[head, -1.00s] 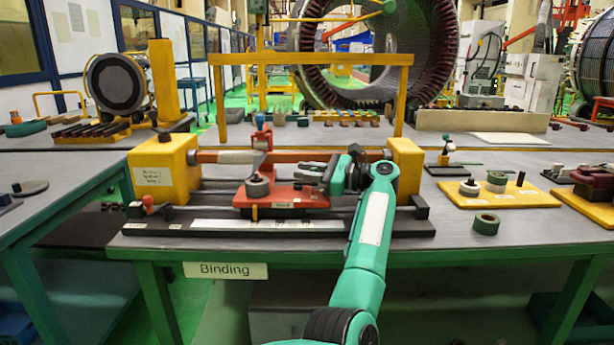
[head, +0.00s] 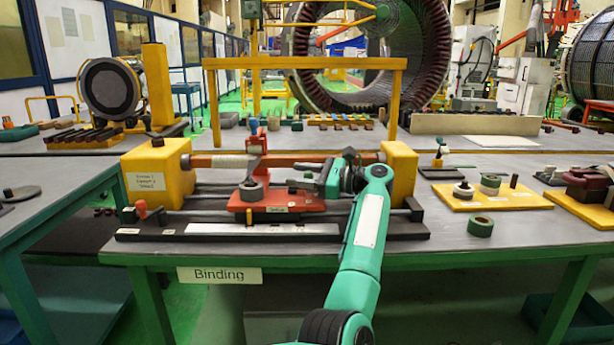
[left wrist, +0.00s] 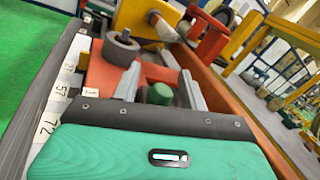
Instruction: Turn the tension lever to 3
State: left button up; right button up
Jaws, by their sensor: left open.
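A red carriage (head: 276,203) sits on the rails of the binding fixture, with a grey roll (head: 252,189) on its left part. In the left wrist view the carriage (left wrist: 103,75) carries the roll (left wrist: 121,48) and a round green knob (left wrist: 159,94). The knob may belong to the tension lever; I cannot tell for sure. My left gripper (head: 318,182) is over the carriage's right end. In the wrist view its open fingers (left wrist: 160,88) stand on either side of the knob; contact is unclear. The lever's scale and setting cannot be read. My right gripper is not in view.
Yellow end blocks (head: 158,172) and (head: 399,172) bound the fixture, joined by a reddish-brown bar (head: 290,160). A yellow board (head: 490,200) and green roll (head: 480,227) are at right.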

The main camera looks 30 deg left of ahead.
pick_arm(q)
jog(key=v, duration=1.4)
jog(key=shift+a, duration=0.15)
